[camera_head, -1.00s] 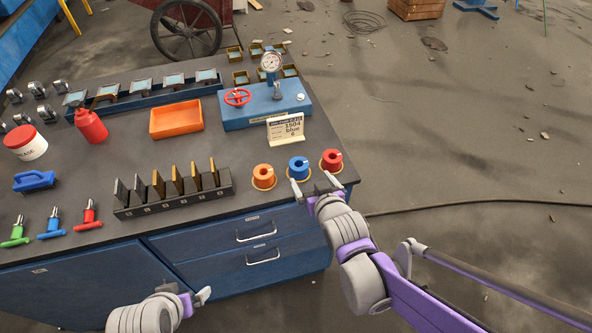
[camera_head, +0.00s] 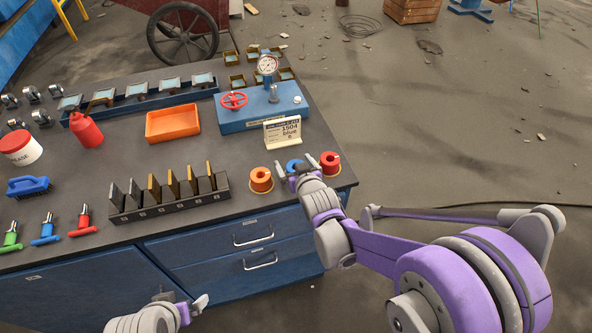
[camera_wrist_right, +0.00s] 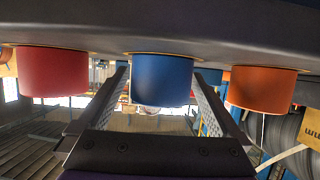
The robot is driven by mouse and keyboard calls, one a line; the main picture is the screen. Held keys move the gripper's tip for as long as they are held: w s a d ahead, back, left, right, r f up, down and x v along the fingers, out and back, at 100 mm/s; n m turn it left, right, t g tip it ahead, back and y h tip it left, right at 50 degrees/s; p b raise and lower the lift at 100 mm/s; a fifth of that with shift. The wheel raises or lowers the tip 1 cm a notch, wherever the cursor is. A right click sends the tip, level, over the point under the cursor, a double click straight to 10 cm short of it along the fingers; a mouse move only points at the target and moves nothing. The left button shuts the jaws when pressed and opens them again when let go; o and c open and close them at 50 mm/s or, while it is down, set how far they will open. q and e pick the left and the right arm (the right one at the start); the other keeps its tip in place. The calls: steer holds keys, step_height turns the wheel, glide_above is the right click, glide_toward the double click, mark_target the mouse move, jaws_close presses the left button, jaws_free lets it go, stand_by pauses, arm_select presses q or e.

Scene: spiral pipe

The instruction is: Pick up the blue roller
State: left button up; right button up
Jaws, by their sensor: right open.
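The blue roller (camera_head: 294,164) stands on the bench near its right front edge, between the orange roller (camera_head: 260,180) and the red roller (camera_head: 330,163). My right gripper (camera_head: 296,172) is open in front of it and partly hides it in the head view. In the right wrist view, which looks upside down, the blue roller (camera_wrist_right: 161,80) shows between the two spread fingers (camera_wrist_right: 160,105). I cannot tell whether they touch it. My left gripper (camera_head: 183,303) is low in front of the bench, away from the rollers; its jaws are unclear.
A sign card (camera_head: 282,132) stands close behind the rollers. A blue gauge stand (camera_head: 240,117) with a red handwheel is farther back. A black slotted rack (camera_head: 165,204) with upright plates lies left of the orange roller. The floor right of the bench is mostly clear.

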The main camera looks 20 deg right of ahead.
steer(key=shift+w+f, duration=0.2)
steer(key=shift+w, duration=0.2)
jaws_close()
